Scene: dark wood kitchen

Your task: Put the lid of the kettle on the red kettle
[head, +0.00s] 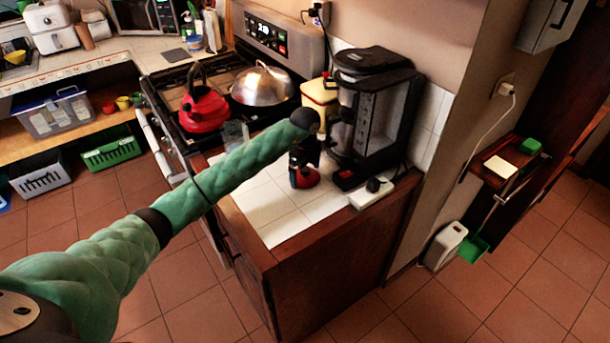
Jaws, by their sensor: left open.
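The red kettle (204,111) stands on the stove, with a dark handle arching over its top. A small red item (306,180), which looks like the kettle's lid, rests on the white tiled counter in front of the coffee maker. My left gripper (304,163) is dark and points down right at this lid, hiding its upper part. The gripper is open, and I cannot tell whether its fingers touch the lid. My right gripper is not in view.
A black coffee maker (370,115) and a yellowish canister (320,100) stand close behind the gripper. A clear glass (235,134) is near the counter's left edge. A pan with a domed metal lid (262,84) sits right of the kettle. The front counter tiles are clear.

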